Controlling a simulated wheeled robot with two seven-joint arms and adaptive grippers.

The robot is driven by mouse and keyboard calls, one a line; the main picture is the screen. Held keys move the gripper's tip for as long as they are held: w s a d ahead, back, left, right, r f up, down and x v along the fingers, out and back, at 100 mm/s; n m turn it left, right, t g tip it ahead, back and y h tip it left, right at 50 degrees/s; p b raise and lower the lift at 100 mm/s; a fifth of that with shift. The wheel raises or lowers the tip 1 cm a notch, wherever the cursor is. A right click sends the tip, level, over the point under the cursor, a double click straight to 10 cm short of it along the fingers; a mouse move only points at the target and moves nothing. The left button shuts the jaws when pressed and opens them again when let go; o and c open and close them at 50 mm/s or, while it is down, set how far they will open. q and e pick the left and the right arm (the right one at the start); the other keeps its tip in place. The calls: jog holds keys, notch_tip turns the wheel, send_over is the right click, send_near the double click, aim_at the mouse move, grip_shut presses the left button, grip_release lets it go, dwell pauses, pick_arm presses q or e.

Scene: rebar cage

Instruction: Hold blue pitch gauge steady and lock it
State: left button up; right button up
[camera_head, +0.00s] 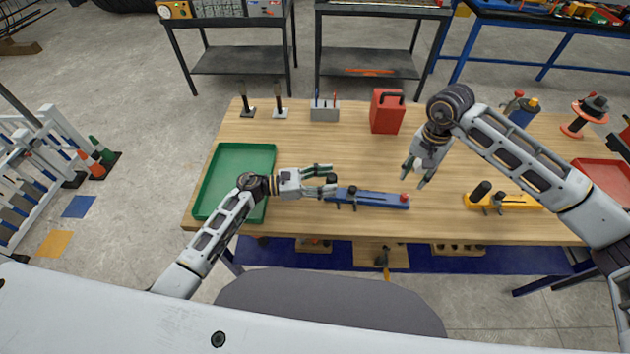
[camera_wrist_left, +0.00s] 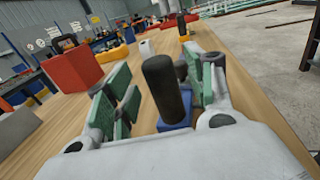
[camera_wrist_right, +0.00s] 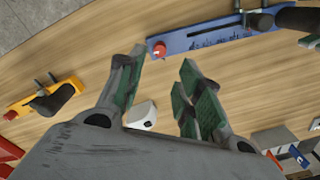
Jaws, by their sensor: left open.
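The blue pitch gauge (camera_head: 375,199) lies flat on the wooden table, with a black upright handle at its left end and a red knob (camera_head: 405,197) at its right end. My left gripper (camera_head: 331,179) is open at the gauge's left end. In the left wrist view the black handle (camera_wrist_left: 166,88) stands between the open fingers, with no clear contact. My right gripper (camera_head: 416,178) is above the table near the red knob, apart from it. In the right wrist view its fingers (camera_wrist_right: 160,90) are spread and empty, and the gauge (camera_wrist_right: 215,36) lies beyond them.
A yellow gauge (camera_head: 505,201) lies to the right. A green tray (camera_head: 213,205) is at the left, a red box (camera_head: 387,111) and a grey holder (camera_head: 324,111) at the back. A small white object (camera_wrist_right: 141,114) lies below my right gripper. A red tray (camera_head: 606,177) is far right.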

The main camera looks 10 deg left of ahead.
pick_arm(q)
jog(key=shift+x, duration=0.8)
grip_shut()
pick_arm(e)
jog(key=shift+o, duration=0.7)
jog(key=shift+d, duration=0.1)
